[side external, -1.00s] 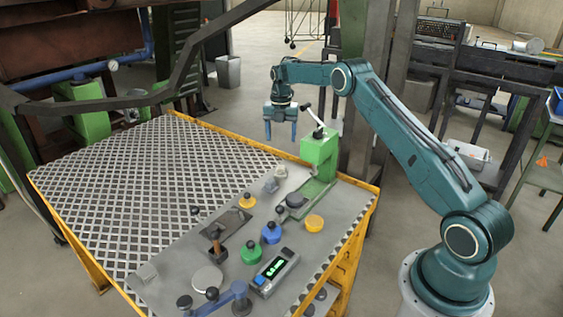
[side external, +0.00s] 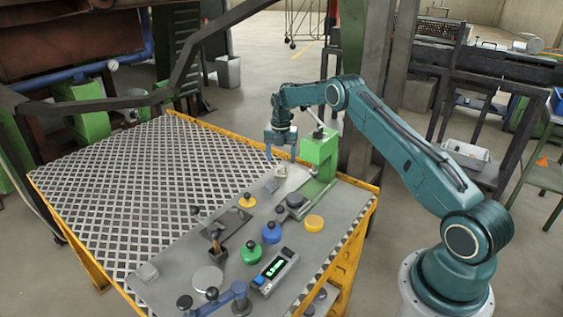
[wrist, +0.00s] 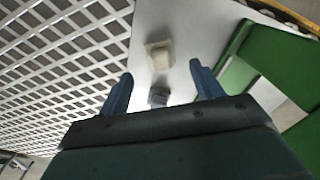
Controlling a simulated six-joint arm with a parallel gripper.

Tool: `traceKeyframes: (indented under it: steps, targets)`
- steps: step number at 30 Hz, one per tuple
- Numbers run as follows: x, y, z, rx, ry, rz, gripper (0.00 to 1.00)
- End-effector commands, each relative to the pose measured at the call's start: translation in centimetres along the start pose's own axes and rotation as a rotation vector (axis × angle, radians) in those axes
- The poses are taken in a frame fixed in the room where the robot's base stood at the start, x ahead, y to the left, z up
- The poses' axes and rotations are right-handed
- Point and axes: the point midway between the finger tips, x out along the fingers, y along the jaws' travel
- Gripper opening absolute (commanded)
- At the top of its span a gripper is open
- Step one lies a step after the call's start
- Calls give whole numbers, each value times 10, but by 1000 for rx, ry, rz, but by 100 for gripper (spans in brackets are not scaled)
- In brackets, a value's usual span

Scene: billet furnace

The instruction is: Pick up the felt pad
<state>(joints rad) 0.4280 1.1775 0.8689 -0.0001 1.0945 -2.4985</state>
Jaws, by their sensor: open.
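A small cream-coloured block-like piece (wrist: 159,54) lies on the grey table strip and looks like the felt pad; its material is not clear. It also shows in the side view (side external: 281,171), below my gripper. A smaller grey piece (wrist: 159,97) sits close to it, also seen in the side view (side external: 269,185). My gripper (side external: 281,154) is open with its blue fingers pointing down, above the table and apart from both pieces. In the wrist view, both pieces appear between or just beyond the fingers (wrist: 161,74), and nothing is held.
A green lever press (side external: 319,150) stands right of my gripper, close to it. The perforated plate (side external: 140,190) at left is clear.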

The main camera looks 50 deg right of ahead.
Motion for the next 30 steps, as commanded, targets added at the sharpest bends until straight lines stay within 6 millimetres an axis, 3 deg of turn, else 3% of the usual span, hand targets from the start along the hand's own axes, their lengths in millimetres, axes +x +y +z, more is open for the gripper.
traceKeyframes:
  steps: [16, 30]
  targets:
    - [47, -1, 0, 0, 1, -1, 65]
    - [52, -1, 0, 0, 1, -1, 65]
